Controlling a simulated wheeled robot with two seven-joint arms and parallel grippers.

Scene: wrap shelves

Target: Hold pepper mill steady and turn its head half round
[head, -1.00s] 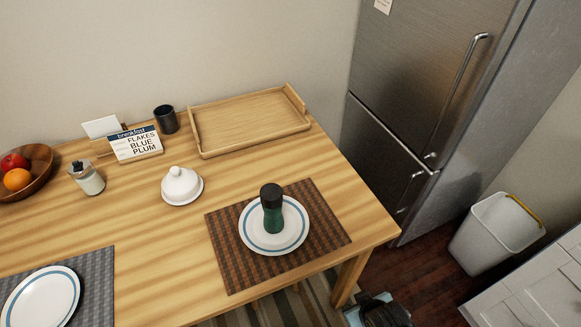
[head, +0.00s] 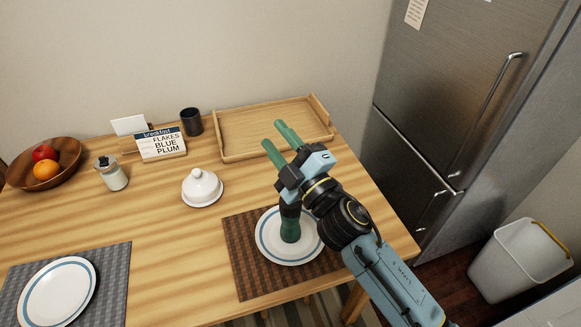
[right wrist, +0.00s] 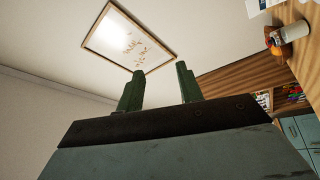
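The pepper mill (head: 290,224) stands upright on a white plate with a blue ring (head: 272,250) in the head view. Its green body shows, while its dark head is mostly hidden by my right gripper. My right gripper (head: 276,138) is in front of and above the mill, with its green fingers pointing up and away toward the tray. The fingers are apart with nothing between them. In the right wrist view the open fingers (right wrist: 160,75) face the wall, and the mill is not seen there. My left gripper is not in view.
The plate lies on a brown placemat (head: 240,262). A white lidded dish (head: 202,187), glass jar (head: 114,178), breakfast sign (head: 162,144), dark cup (head: 191,122), wooden tray (head: 235,148) and fruit bowl (head: 68,172) stand around. The table between the two placemats is clear.

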